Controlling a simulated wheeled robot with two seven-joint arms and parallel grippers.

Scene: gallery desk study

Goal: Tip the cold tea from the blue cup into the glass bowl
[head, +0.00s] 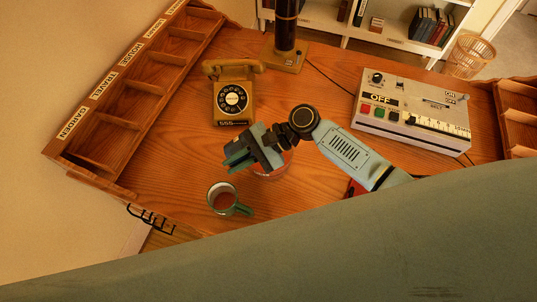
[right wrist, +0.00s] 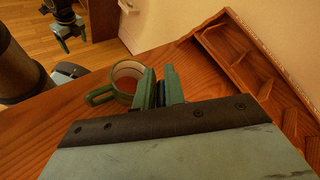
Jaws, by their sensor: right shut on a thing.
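The blue cup (head: 223,197), greenish in this light, stands upright on the desk with brownish tea inside and its handle toward the lower right. In the right wrist view the cup (right wrist: 126,78) is just left of my fingers. The glass bowl (head: 285,166) is largely hidden under my right gripper (head: 237,160). That gripper hangs above the desk between cup and bowl, with a small gap to the cup in the head view. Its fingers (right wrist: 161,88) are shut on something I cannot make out. My left gripper (right wrist: 70,38) shows small in the right wrist view, its fingers apart.
A rotary telephone (head: 233,95) stands behind the bowl. A grey control box (head: 412,108) is at the right. A labelled wooden rack (head: 128,92) lines the left edge, and another wooden rack (head: 517,112) is far right. The desk left of the cup is clear.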

